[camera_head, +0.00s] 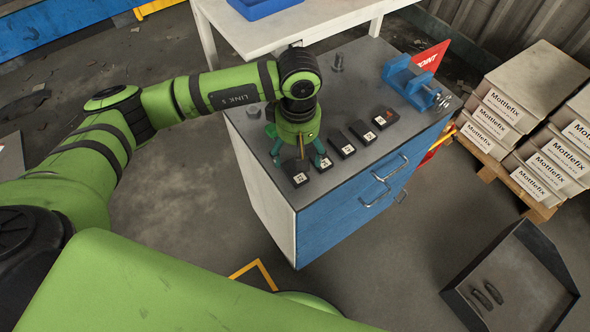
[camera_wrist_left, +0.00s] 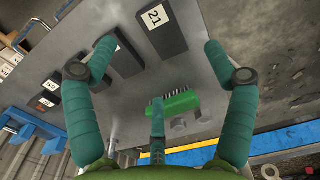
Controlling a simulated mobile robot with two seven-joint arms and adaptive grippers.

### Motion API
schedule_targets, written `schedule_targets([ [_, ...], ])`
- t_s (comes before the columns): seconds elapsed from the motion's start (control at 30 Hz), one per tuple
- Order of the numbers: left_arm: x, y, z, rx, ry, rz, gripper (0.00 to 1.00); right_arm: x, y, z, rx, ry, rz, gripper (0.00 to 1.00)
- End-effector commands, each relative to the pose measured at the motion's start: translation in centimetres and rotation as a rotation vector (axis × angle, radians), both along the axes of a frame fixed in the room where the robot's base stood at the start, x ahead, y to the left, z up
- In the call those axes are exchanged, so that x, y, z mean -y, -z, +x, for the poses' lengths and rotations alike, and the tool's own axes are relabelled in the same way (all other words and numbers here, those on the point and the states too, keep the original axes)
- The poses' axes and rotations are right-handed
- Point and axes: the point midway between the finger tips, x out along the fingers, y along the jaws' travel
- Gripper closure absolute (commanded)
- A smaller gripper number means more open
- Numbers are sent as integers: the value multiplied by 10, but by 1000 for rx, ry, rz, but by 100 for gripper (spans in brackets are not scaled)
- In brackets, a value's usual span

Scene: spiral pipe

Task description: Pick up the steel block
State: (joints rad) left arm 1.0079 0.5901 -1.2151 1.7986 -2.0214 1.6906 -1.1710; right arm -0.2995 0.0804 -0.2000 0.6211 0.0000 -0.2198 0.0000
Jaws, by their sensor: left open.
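Several dark blocks with white labels lie in a row on the grey top of the blue-fronted cabinet (camera_head: 258,133). I cannot tell which is the steel block. The front block (camera_head: 295,174) and the second block (camera_head: 319,160) lie by my left gripper (camera_head: 299,160). It points down, with its fingers spread and nothing between them gripped. In the left wrist view, a block labelled 21 (camera_wrist_left: 154,28) lies ahead between the open fingertips (camera_wrist_left: 160,47). Another dark block (camera_wrist_left: 103,56) is partly behind the left-hand finger. My right gripper is not in view.
In the left wrist view, a green brush-like thing (camera_wrist_left: 180,103) shows between the fingers. A blue vise (camera_head: 410,80) and red sign (camera_head: 430,57) stand at the cabinet's back right. A white table (camera_head: 240,35) adjoins behind. A dark tray (camera_head: 515,285) lies on the floor.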

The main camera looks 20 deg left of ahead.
Motion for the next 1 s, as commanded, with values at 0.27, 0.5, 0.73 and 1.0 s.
schedule_targets([
  [0.27, 2, 31, -3, -9, -2, -2, 16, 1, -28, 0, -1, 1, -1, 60],
  [0.5, 3, 61, -2, -5, 0, -4, 16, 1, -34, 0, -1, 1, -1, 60],
  [0.73, 3, 63, -2, -2, 0, -4, 16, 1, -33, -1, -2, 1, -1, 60],
  [1.0, 3, 63, -2, -3, 0, -5, 95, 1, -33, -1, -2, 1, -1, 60],
])
